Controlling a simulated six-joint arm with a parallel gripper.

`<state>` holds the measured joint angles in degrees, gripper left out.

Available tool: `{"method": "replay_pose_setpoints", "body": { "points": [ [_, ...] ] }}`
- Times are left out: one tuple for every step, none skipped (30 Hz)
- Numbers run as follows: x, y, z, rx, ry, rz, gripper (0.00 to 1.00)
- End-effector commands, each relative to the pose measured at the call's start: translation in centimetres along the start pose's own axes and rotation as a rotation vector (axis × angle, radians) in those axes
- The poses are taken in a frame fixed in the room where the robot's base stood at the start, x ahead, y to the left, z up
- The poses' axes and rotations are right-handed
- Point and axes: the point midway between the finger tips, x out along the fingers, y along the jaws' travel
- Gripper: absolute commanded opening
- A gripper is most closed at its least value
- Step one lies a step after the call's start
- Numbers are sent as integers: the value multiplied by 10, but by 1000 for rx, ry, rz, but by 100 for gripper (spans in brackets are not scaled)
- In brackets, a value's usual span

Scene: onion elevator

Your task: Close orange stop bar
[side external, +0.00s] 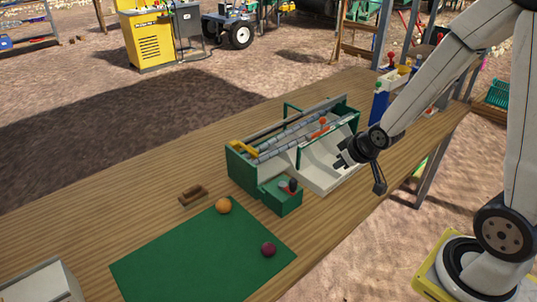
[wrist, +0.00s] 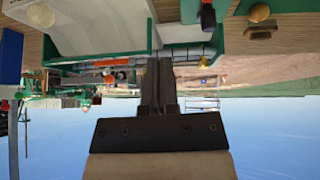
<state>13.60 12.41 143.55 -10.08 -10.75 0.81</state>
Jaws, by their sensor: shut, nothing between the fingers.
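The onion elevator (side external: 240,168) is a green-sided machine with grey rollers and a pale chute (side external: 318,178). An orange bar (side external: 320,132) lies across its far right part, above the chute. In the wrist view, which is upside down, an orange strip (wrist: 112,62) shows left of my fingers, beyond the green rim. My gripper (side external: 342,158) is over the right side of the chute, apart from the orange bar. Its fingers are together and empty; they also show in the wrist view (wrist: 158,66). Whether they touch the machine cannot be told.
A yellow piece (side external: 243,147) sits at the machine's left end. A small green box (side external: 283,201) with a dark knob stands in front. A wooden block (side external: 193,195) lies left.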

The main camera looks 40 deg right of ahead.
Motion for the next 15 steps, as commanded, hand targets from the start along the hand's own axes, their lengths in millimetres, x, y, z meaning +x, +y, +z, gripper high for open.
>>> {"method": "replay_pose_setpoints", "body": {
  "points": [
    [6, 10, -3, 9, 36, 10, 0],
    [9, 15, -5, 12, 61, 14, 0],
    [13, 22, -9, 15, 95, 19, 0],
    [16, 27, -11, 18, 120, 23, 0],
    [18, 32, -13, 21, 146, 27, 0],
    [21, 38, -15, 25, 178, 31, 0],
    [23, 43, -17, 28, 204, 33, 0],
    [25, 48, -19, 31, 229, 36, 0],
    [27, 54, -21, 35, 262, 39, 0],
    [28, 59, -22, 38, 288, 41, 0],
    [30, 64, -24, 42, 314, 44, 0],
    [31, 70, -25, 46, 347, 46, 0],
    [32, 75, -26, 50, 373, 48, 0],
    [33, 79, -27, 54, 399, 49, 0],
    [34, 85, -27, 59, 432, 50, 0]
  ]
}}
